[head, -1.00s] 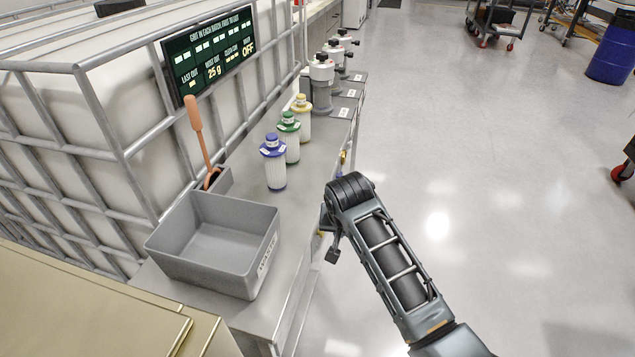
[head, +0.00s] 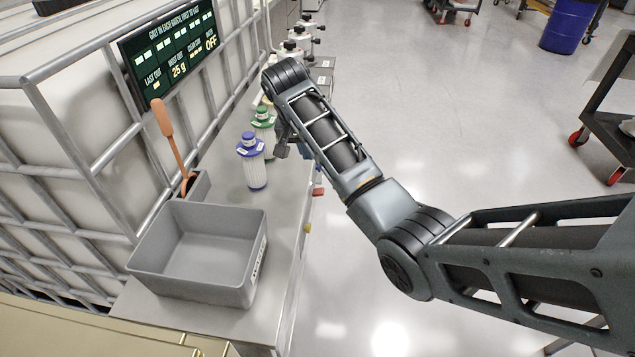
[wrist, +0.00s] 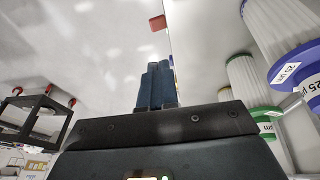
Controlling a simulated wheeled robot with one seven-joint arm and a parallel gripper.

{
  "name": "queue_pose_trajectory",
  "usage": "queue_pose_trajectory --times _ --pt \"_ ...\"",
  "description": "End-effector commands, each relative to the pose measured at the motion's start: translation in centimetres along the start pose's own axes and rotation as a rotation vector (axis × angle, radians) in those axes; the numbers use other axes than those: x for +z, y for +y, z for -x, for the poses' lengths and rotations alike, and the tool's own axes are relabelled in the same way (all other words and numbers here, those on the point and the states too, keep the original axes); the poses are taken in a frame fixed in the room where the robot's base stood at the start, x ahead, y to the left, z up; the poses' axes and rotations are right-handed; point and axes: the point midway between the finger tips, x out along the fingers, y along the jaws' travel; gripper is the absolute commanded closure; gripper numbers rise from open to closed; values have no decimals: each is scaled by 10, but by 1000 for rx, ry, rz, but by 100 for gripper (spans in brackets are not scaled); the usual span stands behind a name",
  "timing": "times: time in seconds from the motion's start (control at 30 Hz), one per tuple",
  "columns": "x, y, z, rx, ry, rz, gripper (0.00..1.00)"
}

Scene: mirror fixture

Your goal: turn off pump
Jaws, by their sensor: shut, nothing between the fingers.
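My gripper (head: 281,150) hangs near the bench's front edge in the head view, partly hidden behind my arm. In the wrist view its two dark blue fingers (wrist: 155,86) are together with nothing between them. A small red piece (head: 318,191) sticks out from the bench's front side. A red block, seemingly the same piece, shows in the wrist view (wrist: 157,23), beyond the fingertips and apart from them. A small yellow piece (head: 307,229) sits nearer on the same side. I cannot tell which part is the pump or its switch.
The bench (head: 282,215) holds a grey tray (head: 247,285), a blue-capped cartridge (head: 252,165) and a green-capped one (head: 263,119). White-topped housings (head: 297,36) stand farther back. A dark display (head: 172,50) reads "OFF" at one end. A cart (head: 610,125) stands right; the floor between is clear.

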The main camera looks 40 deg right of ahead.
Motion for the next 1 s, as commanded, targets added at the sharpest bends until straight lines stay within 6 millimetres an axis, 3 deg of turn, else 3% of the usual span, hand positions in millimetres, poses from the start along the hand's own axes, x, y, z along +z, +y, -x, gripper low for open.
queue_pose_trajectory --times 0.27,0.7,1.0 --pt "0 1 -25 2 -2 0 100" --pt "3 3 -108 2 -3 1 100" --pt "11 8 -135 -1 -1 1 100"
